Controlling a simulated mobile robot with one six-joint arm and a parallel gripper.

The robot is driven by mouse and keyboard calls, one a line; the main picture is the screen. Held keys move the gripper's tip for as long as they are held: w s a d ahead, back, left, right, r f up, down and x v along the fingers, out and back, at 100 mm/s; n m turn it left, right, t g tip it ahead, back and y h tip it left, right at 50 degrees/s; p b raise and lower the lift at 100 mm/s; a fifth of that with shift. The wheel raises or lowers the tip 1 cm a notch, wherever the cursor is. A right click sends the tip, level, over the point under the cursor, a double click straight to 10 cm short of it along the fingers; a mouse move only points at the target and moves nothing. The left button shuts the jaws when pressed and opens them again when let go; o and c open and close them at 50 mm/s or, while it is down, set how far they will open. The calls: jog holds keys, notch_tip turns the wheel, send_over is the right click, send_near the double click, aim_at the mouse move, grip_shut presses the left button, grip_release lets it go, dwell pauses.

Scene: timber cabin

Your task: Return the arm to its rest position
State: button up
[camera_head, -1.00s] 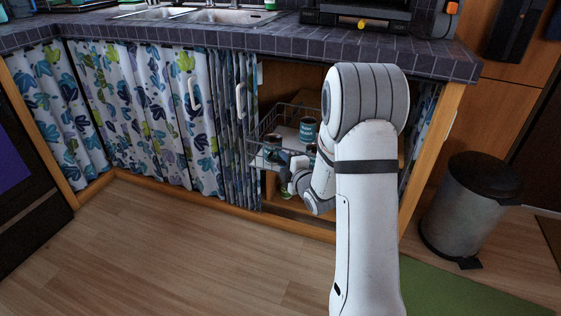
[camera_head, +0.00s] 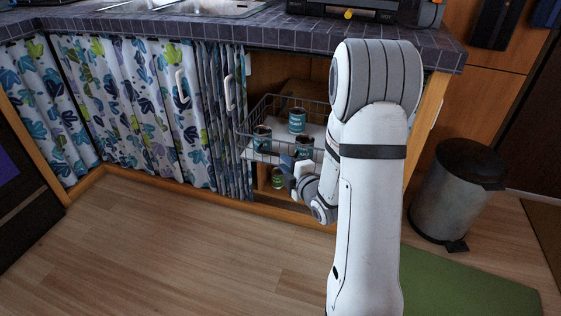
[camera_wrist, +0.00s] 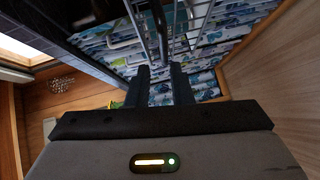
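My arm stands in front of the counter, its forearm folded down toward the cabinet. My gripper (camera_head: 286,161) is at the front of a wire basket (camera_head: 245,131), low beside its front edge. In the wrist view its two dark fingers (camera_wrist: 159,72) stand parallel with a gap between them. Wire bars show beyond the fingertips; nothing is clearly clamped. Whether the fingers touch the basket cannot be told.
The pulled-out basket holds dark cans, including one at the left (camera_head: 262,138) and one behind (camera_head: 297,121). A green can (camera_head: 277,179) is below. Patterned curtains (camera_head: 130,110) hang left. A bin (camera_head: 459,195) stands right, near a green mat (camera_head: 465,285). Wooden floor at left is clear.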

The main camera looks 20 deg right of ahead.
jog(key=s+r+m+g+h+p, duration=0.2)
jog(key=s+r+m+g+p, duration=0.15)
jog(key=r+p, duration=0.65)
jog(key=s+r+m+g+h+p, duration=0.2)
jog(key=r+m+p, duration=0.4)
jog(key=r, duration=0.5)
jog(key=s+a+r+m+g+p, duration=0.2)
jog(key=s+r+m+g+p, duration=0.2)
jog(key=s+r+p, duration=0.5)
jog(key=s+a+r+m+g+p, duration=0.2)
jog(key=s+r+m+g+p, duration=0.2)
jog(key=s+r+p, duration=0.6)
jog(key=s+r+m, duration=0.1)
jog(key=s+r, duration=0.2)
jog(key=r, duration=0.1)
jog(key=shift+s+a+y, duration=0.3)
jog(key=shift+a+y, duration=0.05)
jog(key=shift+y, duration=0.05)
jog(key=shift+s, duration=0.1)
